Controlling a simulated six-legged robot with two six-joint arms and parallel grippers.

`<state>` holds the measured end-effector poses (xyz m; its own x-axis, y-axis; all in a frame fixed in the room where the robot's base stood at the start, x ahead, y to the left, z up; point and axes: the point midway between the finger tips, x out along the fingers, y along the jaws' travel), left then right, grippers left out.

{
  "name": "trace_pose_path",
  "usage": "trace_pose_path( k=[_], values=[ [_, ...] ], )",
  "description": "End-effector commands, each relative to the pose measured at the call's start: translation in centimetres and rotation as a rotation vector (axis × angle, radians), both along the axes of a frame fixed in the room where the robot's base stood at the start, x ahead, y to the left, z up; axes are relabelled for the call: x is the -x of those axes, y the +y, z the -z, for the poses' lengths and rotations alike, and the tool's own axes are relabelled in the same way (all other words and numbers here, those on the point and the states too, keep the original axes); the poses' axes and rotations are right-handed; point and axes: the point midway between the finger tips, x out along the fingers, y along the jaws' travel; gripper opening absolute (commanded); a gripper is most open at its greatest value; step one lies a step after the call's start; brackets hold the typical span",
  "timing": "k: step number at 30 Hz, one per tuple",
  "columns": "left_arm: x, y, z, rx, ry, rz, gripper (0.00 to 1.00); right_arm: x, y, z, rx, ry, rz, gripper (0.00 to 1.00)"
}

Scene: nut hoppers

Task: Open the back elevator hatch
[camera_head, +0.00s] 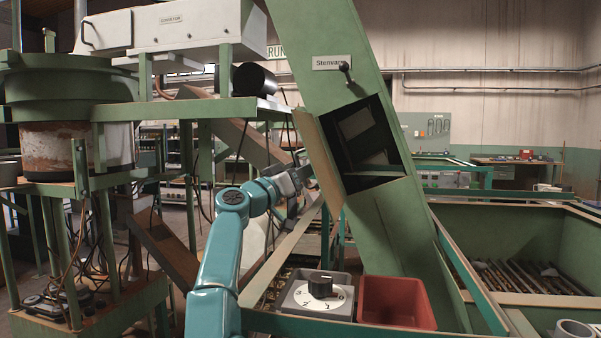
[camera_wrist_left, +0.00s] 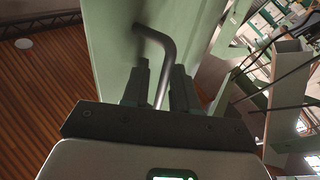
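The green elevator shaft (camera_head: 375,235) leans across the middle of the head view. Its square opening is uncovered and shows a dark inside. The hatch door (camera_head: 318,160) stands swung out at the left edge of the opening, seen nearly edge-on. My left gripper (camera_head: 300,182) is on the outer side of the door, partly hidden by it. In the left wrist view the two dark fingers (camera_wrist_left: 160,88) are on either side of a bent grey handle (camera_wrist_left: 160,42) on the green door panel, and look closed on it. My right gripper is not in view.
A black-knobbed latch (camera_head: 346,72) sits on the shaft above the opening. Below are a grey dial box (camera_head: 318,296) and a red bin (camera_head: 396,302). A green hopper (camera_head: 530,255) stands at right. Green machine framing and hanging cables crowd the left of my arm.

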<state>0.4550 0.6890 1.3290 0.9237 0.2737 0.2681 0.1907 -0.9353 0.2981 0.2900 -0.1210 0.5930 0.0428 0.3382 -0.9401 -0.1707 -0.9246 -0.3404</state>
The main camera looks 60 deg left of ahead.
Motion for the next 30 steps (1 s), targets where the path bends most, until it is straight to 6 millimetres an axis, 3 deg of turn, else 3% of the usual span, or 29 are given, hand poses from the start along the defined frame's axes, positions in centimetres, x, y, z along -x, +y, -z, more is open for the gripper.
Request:
trace_pose_path(
  k=[8,13,24,30],
  values=[
    [0.4,0.0,-0.2,-0.003,-0.003,-0.002,0.29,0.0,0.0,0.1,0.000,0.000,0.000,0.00],
    [1.8,-0.3,0.8,-0.004,-0.003,-0.003,0.29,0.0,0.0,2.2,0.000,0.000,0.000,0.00],
    [9.1,-2.5,3.4,-0.003,-0.002,-0.007,0.29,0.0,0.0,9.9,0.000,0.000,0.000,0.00],
    [13.1,-3.7,4.3,-0.003,-0.001,-0.006,0.29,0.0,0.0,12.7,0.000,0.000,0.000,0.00]
  ],
)
